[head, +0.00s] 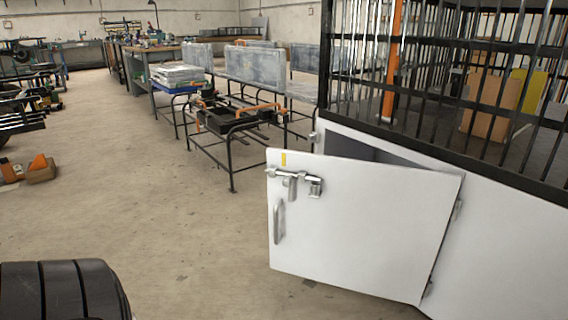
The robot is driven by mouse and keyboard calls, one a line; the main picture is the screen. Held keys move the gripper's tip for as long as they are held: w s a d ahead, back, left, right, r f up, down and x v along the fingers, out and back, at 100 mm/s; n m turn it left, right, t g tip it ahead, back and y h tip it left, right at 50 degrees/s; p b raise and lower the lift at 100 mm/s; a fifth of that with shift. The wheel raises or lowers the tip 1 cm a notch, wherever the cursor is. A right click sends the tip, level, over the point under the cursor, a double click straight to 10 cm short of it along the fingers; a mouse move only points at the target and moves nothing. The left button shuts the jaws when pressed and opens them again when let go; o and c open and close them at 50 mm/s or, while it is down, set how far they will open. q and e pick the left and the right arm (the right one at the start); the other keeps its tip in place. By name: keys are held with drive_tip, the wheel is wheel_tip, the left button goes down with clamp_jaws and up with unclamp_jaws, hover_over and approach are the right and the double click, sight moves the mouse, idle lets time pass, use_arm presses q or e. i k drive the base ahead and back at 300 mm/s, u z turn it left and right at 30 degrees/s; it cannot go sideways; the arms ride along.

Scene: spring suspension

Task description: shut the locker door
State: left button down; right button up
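The white locker door (365,225) stands ajar at the right of the head view. Its hinges are on its right edge, and its left edge swings out from the white locker body (505,245). A metal latch (294,182) and a vertical pull handle (279,222) sit near its free left edge. A dark opening (362,150) shows above and behind the door; most of the inside is hidden. Neither of my grippers is in view.
A black barred cage (440,75) rises above the locker. A black ribbed object (60,290) is at the lower left. A black-framed rack (235,125) stands beyond the door. The concrete floor (180,225) left of the door is clear.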

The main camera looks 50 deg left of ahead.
sight(377, 229)
drive_tip(key=u, duration=0.25)
drive_tip(key=i, duration=0.75)
drive_tip(key=u, duration=0.9)
drive_tip(key=i, duration=0.6)
